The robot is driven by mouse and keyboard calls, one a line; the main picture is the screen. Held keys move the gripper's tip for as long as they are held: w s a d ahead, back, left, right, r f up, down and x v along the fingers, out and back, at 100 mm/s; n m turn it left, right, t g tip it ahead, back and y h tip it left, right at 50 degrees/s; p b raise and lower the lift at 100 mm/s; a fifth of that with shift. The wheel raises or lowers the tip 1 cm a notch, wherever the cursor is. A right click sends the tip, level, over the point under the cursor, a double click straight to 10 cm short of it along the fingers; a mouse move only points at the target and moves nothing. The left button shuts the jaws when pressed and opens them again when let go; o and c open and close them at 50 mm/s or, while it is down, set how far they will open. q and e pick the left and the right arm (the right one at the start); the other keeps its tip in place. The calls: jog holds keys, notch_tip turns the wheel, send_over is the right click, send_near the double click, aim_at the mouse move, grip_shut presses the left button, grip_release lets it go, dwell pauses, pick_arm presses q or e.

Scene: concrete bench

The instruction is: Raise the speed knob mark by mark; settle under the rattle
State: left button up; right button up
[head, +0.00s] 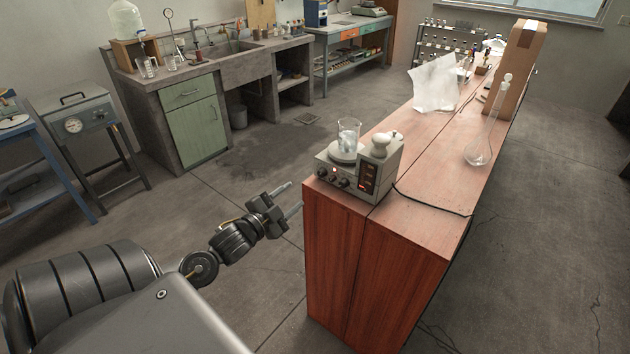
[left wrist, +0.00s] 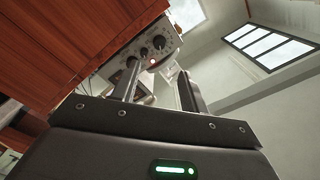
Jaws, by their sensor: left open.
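The stirrer unit (head: 352,176) is a grey box at the near end of the wooden bench, with small dark knobs (head: 334,172) on its front panel and red lights on a dark side strip. A glass beaker (head: 347,138) stands on its round plate. In the left wrist view the panel shows a larger dark dial (left wrist: 160,42) with marks around it; which knob sets speed I cannot tell. My left gripper (head: 295,197) is open and empty, in front of the bench end, apart from and below the panel. Its fingers also show in the left wrist view (left wrist: 160,80). My right gripper is out of view.
The wooden bench (head: 430,190) has a black cable across its top, a glass flask (head: 480,148), a crumpled white sheet (head: 436,82) and a tall cardboard box (head: 513,70) farther back. A sink counter (head: 180,85) stands at the back left.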

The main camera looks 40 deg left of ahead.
aim_at(320, 175)
pick_arm(q)
jog(key=w+p, duration=0.1)
jog(key=w, duration=1)
jog(key=shift+a+f+p, duration=0.1)
jog(key=shift+a+p, duration=0.05)
jog(key=shift+p, duration=0.15)
jog(key=shift+s, duration=0.1)
grip_shut()
jog(key=m, duration=0.2)
jog(key=shift+m+p, duration=0.3)
jog(key=shift+p, duration=0.05)
jog(key=shift+m, duration=1.2)
grip_release()
